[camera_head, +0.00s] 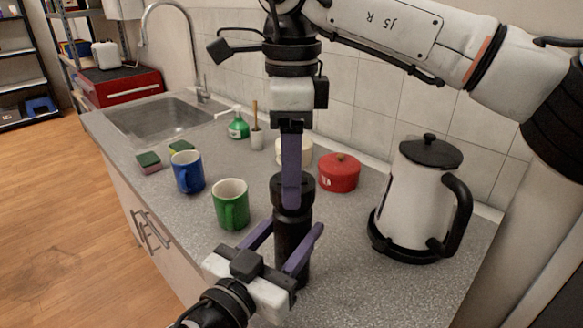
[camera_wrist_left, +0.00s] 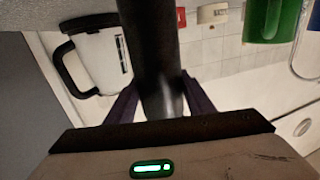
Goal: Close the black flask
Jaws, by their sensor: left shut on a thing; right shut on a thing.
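The black flask (camera_head: 290,236) stands upright on the counter, in the middle of the head view. Its black cap (camera_head: 282,184) sits at the top of the flask, in line with it; I cannot tell whether it is seated or screwed tight. My left gripper (camera_head: 285,248) is shut around the flask's body from the front. The left wrist view shows the dark flask body (camera_wrist_left: 152,60) between the purple fingers. My right gripper (camera_head: 291,190) comes from above, pointing down, and is shut on the cap. Its purple finger hides part of the cap.
A white kettle (camera_head: 412,200) with a black handle stands close on the right. A green mug (camera_head: 231,205) and a blue mug (camera_head: 187,172) stand on the left. A red pot (camera_head: 339,173) is behind. The sink (camera_head: 160,118) is at the far left. Counter space is free at front right.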

